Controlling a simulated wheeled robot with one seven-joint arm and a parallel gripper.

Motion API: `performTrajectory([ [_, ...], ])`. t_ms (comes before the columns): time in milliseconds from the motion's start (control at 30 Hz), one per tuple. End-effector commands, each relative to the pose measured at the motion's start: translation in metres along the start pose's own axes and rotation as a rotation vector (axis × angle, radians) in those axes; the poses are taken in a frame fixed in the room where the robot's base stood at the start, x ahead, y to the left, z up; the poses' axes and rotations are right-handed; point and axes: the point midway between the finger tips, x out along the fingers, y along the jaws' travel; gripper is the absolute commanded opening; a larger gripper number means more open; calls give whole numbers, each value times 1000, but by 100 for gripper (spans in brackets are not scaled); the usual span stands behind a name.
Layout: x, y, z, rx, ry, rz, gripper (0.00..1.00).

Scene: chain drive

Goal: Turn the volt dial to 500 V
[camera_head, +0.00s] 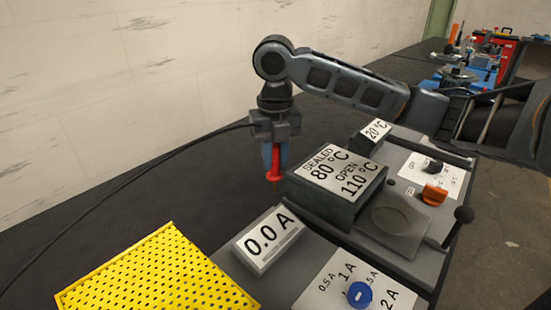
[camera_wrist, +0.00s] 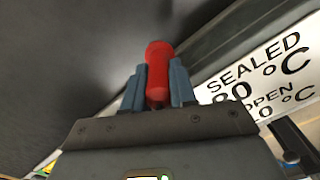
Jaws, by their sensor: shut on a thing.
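My gripper (camera_head: 275,158) is shut on a red rod-like piece (camera_head: 274,170) with a rounded, wider end. It holds the piece in the air left of the grey box marked SEALED 80 °C / OPEN 110 °C. In the wrist view the red piece (camera_wrist: 157,70) stands between the two blue-grey fingers (camera_wrist: 158,92). No dial marked in volts can be read. A blue dial (camera_head: 360,294) sits on a white plate marked 0.5 A to 2 A. A black knob (camera_head: 433,166) sits on another white plate at the right, its marks too small to read.
The grey box (camera_head: 320,200) stands beside my gripper. A 0.0 A display (camera_head: 268,240) and a yellow perforated board (camera_head: 160,275) lie in front. An orange knob (camera_head: 434,195), a black ball-ended lever (camera_head: 464,214) and a 20 °C display (camera_head: 375,132) are to the right. The dark bench at left is clear except for a cable.

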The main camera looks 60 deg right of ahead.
Motion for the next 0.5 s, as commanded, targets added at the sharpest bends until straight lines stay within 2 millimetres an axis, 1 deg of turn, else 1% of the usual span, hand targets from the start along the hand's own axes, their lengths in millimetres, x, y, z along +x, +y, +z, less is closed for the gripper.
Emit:
performTrajectory([
  [33,5,0,0,2,0,0,0],
  [100,9,0,0,1,0,0,0],
  [300,9,0,0,0,-1,0,0],
  [433,13,0,0,1,-1,0,0],
  [467,13,0,0,1,-1,0,27],
  [500,12,0,0,0,-1,0,31],
])
